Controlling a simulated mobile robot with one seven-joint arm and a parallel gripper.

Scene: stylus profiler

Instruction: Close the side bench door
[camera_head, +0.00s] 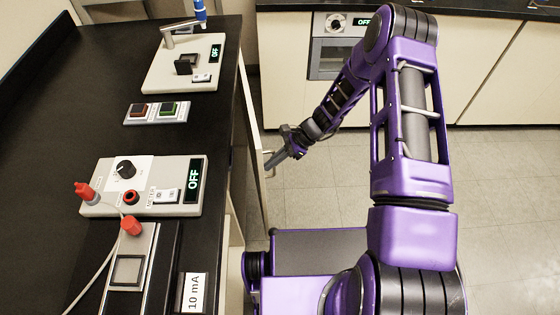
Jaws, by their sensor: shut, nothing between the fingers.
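The side bench door (252,130) is a pale panel on the right side of the black-topped bench (60,130). I see it nearly edge-on, standing out from the bench's side, so it looks partly open. A dark gap shows between it and the bench below the worktop edge. My gripper (270,164) is shut and empty, on the aisle side of the door, with its tips close to the door's outer face near a small handle. I cannot tell whether they touch it.
On the bench stand a control box (150,200) reading OFF, a two-button panel (157,112), and a stylus instrument (190,68). A back counter with pale cabinets (490,70) closes off the far side. The tiled floor (320,195) beside the door is clear.

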